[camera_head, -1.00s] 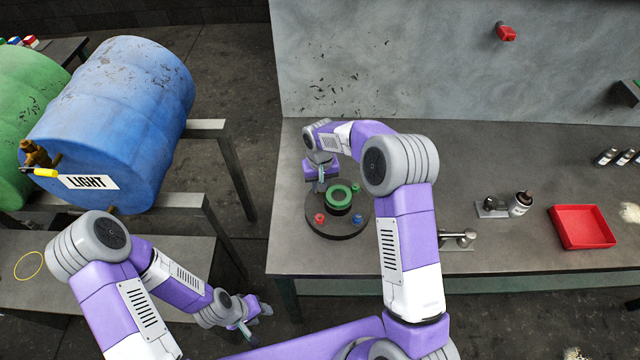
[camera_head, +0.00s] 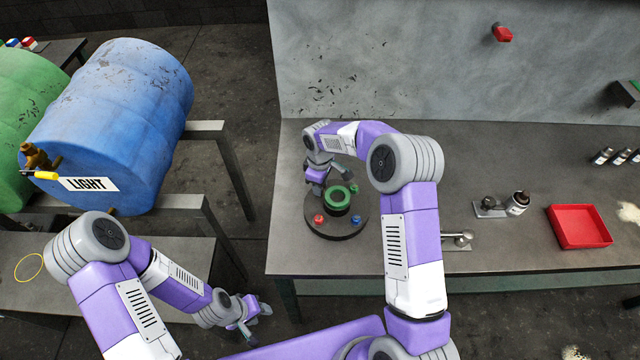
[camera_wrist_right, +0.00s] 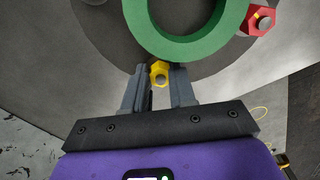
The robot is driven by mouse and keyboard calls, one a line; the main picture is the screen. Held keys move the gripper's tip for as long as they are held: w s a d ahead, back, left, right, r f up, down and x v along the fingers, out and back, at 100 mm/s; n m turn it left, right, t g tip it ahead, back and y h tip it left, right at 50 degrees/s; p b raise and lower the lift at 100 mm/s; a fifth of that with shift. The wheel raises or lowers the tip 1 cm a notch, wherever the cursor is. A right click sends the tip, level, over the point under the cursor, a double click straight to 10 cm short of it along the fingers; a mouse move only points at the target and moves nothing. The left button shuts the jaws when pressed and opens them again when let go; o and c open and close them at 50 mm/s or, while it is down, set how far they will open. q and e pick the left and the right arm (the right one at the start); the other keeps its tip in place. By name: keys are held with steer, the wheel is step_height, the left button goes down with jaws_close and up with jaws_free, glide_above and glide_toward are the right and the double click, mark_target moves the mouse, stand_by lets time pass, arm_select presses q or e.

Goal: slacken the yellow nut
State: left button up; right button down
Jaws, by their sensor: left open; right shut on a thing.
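The yellow nut (camera_wrist_right: 159,73) sits on a bolt at the edge of a dark round plate (camera_wrist_right: 97,38), beside a green ring (camera_wrist_right: 190,47). My right gripper (camera_wrist_right: 160,80) is shut on the yellow nut, with a finger on each side of it. In the head view the right gripper (camera_head: 317,190) is at the left side of the plate (camera_head: 338,232), and the nut is hidden there. My left gripper (camera_head: 258,315) is open and empty, low in front of the bench, away from the plate.
A red nut (camera_head: 319,219) and a blue nut (camera_head: 358,219) are also on the plate. A blue barrel (camera_head: 115,120) lies at left.

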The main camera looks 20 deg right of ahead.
steer(key=shift+n, duration=1.4)
steer(key=c, duration=0.9)
jaws_free()
step_height(320, 180, up, 8)
steer(key=shift+f+p, duration=0.25)
steer(key=shift+p, duration=0.15)
